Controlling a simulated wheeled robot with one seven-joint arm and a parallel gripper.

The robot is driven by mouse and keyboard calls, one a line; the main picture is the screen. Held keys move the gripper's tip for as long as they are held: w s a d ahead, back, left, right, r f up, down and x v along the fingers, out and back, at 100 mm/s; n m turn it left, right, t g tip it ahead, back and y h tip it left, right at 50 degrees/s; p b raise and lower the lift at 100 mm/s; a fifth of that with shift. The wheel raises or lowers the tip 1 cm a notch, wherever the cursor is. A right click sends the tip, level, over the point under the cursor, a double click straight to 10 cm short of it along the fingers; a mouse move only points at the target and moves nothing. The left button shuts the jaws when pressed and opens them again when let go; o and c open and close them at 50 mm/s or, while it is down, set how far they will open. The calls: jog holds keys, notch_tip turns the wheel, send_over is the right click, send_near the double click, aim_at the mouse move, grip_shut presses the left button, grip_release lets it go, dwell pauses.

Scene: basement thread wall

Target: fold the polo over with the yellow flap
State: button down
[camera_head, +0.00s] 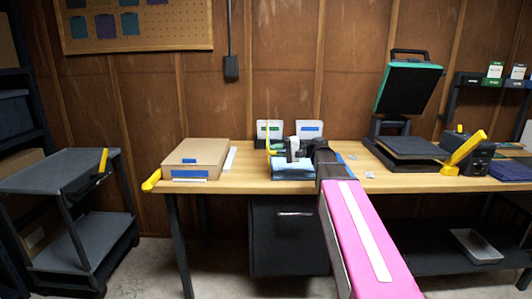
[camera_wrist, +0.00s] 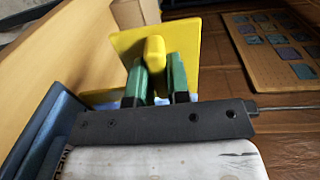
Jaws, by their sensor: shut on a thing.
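The yellow flap (camera_wrist: 122,45) stands raised in the wrist view, with a yellow knob (camera_wrist: 154,52) on its face. My gripper (camera_wrist: 157,76) has its green fingers shut on that knob. In the head view the flap (camera_head: 268,143) shows as a thin upright yellow strip, and my gripper (camera_head: 284,150) is just right of it, above the table. Blue material (camera_head: 290,171) lies on the table under the gripper. My wrist hides part of it, and I cannot clearly separate the polo from a board beneath.
The wooden table (camera_head: 245,180) carries a cardboard box (camera_head: 196,155) at left and a press with a raised green-edged lid (camera_head: 409,88) at right. White sign cards (camera_head: 308,131) stand behind the gripper. A grey cart (camera_head: 68,171) stands left of the table.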

jog(key=shift+y, duration=0.9)
jog(key=shift+s+d+f, duration=0.1)
jog(key=shift+d+f, duration=0.25)
jog(key=shift+d, duration=0.55)
jog(key=shift+w+d+f, duration=0.1)
jog(key=shift+d+f, duration=0.25)
jog(key=shift+d, duration=0.55)
jog(key=shift+s+d+f, duration=0.1)
jog(key=shift+d+f, duration=0.25)
jog(key=shift+d, duration=0.55)
jog(key=c, duration=1.1)
grip_release()
jog(key=shift+f, duration=0.1)
jog(key=shift+d, duration=0.15)
